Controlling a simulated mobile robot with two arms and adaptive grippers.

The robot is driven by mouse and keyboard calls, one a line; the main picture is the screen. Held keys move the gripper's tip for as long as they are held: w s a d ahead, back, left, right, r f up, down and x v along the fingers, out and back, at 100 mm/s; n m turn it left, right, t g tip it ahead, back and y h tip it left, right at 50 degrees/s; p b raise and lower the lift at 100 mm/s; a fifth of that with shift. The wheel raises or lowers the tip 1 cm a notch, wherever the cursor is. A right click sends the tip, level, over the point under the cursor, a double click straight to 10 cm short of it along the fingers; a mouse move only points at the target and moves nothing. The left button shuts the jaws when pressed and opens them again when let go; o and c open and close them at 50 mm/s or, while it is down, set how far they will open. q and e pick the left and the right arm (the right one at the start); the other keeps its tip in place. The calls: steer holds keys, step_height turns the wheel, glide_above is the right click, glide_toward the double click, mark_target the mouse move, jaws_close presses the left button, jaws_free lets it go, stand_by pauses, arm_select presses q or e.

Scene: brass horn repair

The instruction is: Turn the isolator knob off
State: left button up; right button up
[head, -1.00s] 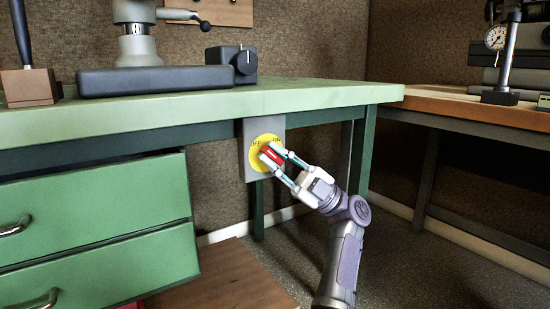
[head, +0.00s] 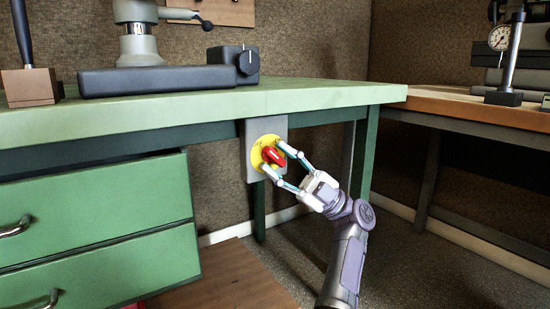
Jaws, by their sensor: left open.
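The isolator is a red knob (head: 271,157) on a round yellow plate (head: 257,153). The plate is on a grey box (head: 250,174) fixed under the front edge of the green bench. My left gripper (head: 275,161) is open, with one fingertip at the knob's upper right and the other at its lower left. The fingers cover part of the knob and plate. I cannot tell whether either fingertip touches the knob. The lettering on the plate is too small or hidden to read. My right gripper is not in view.
The green bench top (head: 330,92) hangs over the isolator. A drawer unit (head: 100,205) stands to the left, its upper drawer sticking out. A grey machine base with a dial (head: 248,61) is on the bench. The floor beneath the isolator is mostly open, with a brown board (head: 225,278).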

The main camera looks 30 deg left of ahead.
arm_select(q)
steer(key=v, duration=0.6)
steer(key=shift+w+f, duration=0.1)
stand_by(0.4)
